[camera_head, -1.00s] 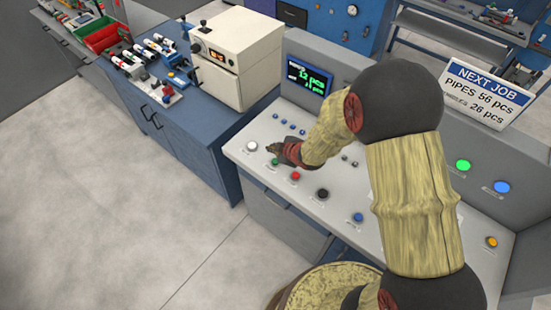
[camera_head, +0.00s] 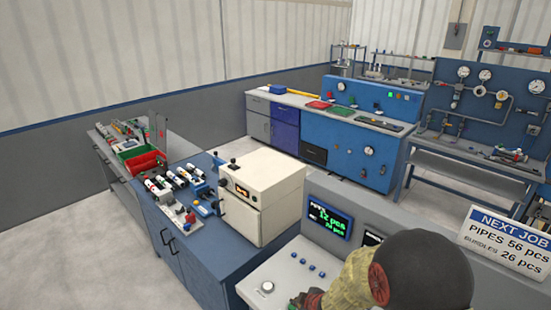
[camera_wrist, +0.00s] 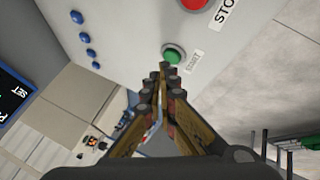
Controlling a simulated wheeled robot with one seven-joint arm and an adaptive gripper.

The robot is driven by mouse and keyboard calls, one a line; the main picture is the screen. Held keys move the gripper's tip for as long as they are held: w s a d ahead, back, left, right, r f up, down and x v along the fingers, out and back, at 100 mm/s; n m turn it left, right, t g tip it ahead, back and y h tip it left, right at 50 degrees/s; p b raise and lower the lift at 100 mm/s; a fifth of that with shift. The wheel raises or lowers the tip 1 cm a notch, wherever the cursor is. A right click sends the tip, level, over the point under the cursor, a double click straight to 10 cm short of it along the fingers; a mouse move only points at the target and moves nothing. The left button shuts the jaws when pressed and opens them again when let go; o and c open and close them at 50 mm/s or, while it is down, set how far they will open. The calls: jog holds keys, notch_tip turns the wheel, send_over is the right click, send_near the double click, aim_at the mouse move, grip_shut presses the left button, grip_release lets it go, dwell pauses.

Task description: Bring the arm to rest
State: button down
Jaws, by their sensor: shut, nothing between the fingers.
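My gripper (camera_wrist: 164,70) is shut and empty in the wrist view. Its fingertips point at the green START button (camera_wrist: 173,54) on the grey control console; I cannot tell whether they touch it. The red STOP button (camera_wrist: 193,4) is at the top edge of that view. In the head view, my gripper (camera_head: 305,298) shows only partly at the bottom edge, low over the console (camera_head: 268,268), with my dark arm joint to its right. The console screen (camera_head: 330,218) reads 12 pcs in green.
A blue bench (camera_head: 180,240) with a cream machine box (camera_head: 260,190), several pipe pieces and a red bin (camera_head: 146,162) stands left of the console. A NEXT JOB sign (camera_head: 508,245) stands at the right. Blue workstations (camera_head: 350,140) line the back. Floor at the lower left is clear.

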jog(key=shift+m+g+h, duration=0.8)
jog(key=s+d, duration=0.1)
jog(key=s+d+f, duration=0.2)
jog(key=s, duration=0.1)
jog(key=shift+f, duration=0.1)
jog(key=s+d, duration=0.1)
jog(key=s+d+r+m+g+h, duration=0.1)
jog(key=shift+s+d+r+m, duration=0.1)
jog(key=shift+s+d+m, duration=0.15)
jog(key=shift+s+m, duration=0.05)
jog(key=s+d+r+m+b, duration=0.2)
jog(key=s+r+m+b, duration=0.2)
jog(key=s+r, duration=0.7)
jog(key=s+d+r+m+t+b, duration=0.1)
jog(key=s+d+r+m+b, duration=0.2)
jog(key=s+r, duration=0.8)
notch_tip(320, 180, up, 2)
jog(key=m+b, duration=0.2)
jog(key=b, duration=0.1)
jog(key=shift+m, duration=0.3)
jog(key=shift+d, duration=0.2)
